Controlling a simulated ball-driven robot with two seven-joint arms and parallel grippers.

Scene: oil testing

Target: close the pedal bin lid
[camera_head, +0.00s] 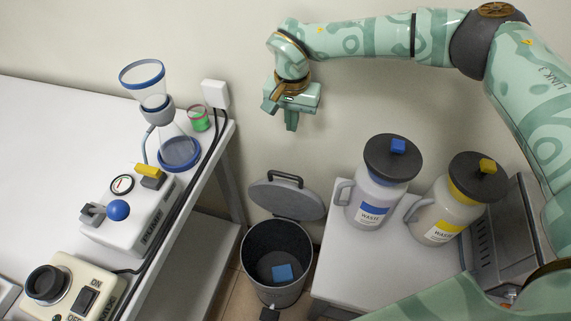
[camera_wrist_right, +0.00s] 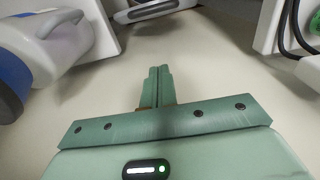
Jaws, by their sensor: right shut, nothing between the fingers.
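The grey pedal bin (camera_head: 263,283) stands on the floor between the two tables. Its lid (camera_head: 287,197) is open, tilted up at the back of the bin, with a dark handle on it. A blue piece (camera_head: 283,273) lies inside the bin. My right gripper (camera_head: 292,125) is shut and empty, pointing down high above the bin lid, near the wall. In the right wrist view its closed fingers (camera_wrist_right: 159,72) show with nothing between them, and part of the lid (camera_wrist_right: 155,10) shows at the top edge. My left gripper is not in view.
The right table holds a blue-labelled waste jug (camera_head: 370,200) and a yellow-labelled waste jug (camera_head: 445,213). The left table holds a glass funnel flask (camera_head: 178,151), a white device (camera_head: 128,222) and a switch box (camera_head: 77,287). The pedal (camera_head: 269,314) is at the bin's front.

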